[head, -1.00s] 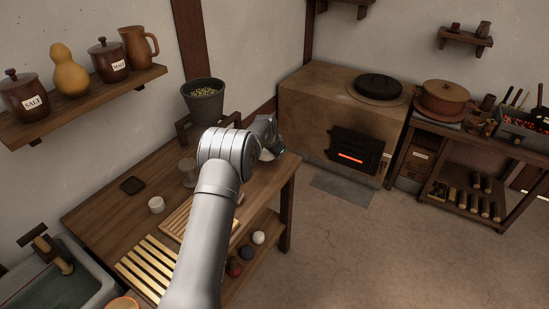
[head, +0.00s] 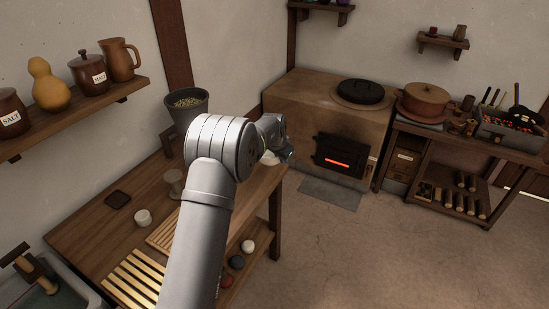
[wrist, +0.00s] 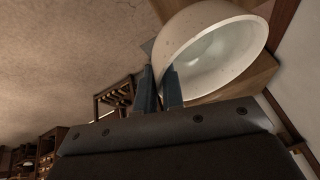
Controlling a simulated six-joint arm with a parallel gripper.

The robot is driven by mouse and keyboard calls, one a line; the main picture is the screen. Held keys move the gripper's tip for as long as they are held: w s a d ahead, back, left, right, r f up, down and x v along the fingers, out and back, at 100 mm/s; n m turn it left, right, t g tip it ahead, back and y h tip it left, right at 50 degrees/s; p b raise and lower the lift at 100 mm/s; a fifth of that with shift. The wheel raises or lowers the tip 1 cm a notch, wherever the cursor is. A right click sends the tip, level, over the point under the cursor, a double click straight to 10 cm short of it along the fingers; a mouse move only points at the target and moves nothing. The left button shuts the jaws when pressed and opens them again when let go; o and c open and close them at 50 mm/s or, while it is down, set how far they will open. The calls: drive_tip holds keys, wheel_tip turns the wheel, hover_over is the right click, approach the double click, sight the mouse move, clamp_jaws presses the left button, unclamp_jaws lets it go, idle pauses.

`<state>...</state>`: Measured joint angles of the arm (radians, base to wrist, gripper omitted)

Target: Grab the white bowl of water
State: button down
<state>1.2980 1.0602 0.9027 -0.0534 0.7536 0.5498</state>
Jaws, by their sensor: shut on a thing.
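The white bowl (wrist: 238,38) fills the upper right of the wrist view, its open mouth partly facing the camera. A pale sheen shows inside, but I cannot tell how much water it holds. My gripper (wrist: 160,88) is shut on the bowl's rim, the wall pinched between the two dark fingers. In the head view only a small pale part of the bowl (head: 270,159) shows beside my gripper (head: 287,153), near the right end of the wooden table. My own arm hides the rest.
The wooden table (head: 92,238) holds a small white cup (head: 143,218), a glass (head: 174,182), slatted boards (head: 131,279) and a grey grain bucket (head: 187,107). A stove (head: 300,108) with a glowing firebox stands beyond. Open floor (head: 375,250) lies right of the table.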

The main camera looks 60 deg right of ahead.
drive_tip(key=shift+s+a+r, duration=0.1)
drive_tip(key=shift+s+r, duration=0.6)
drive_tip(key=shift+s, duration=0.35)
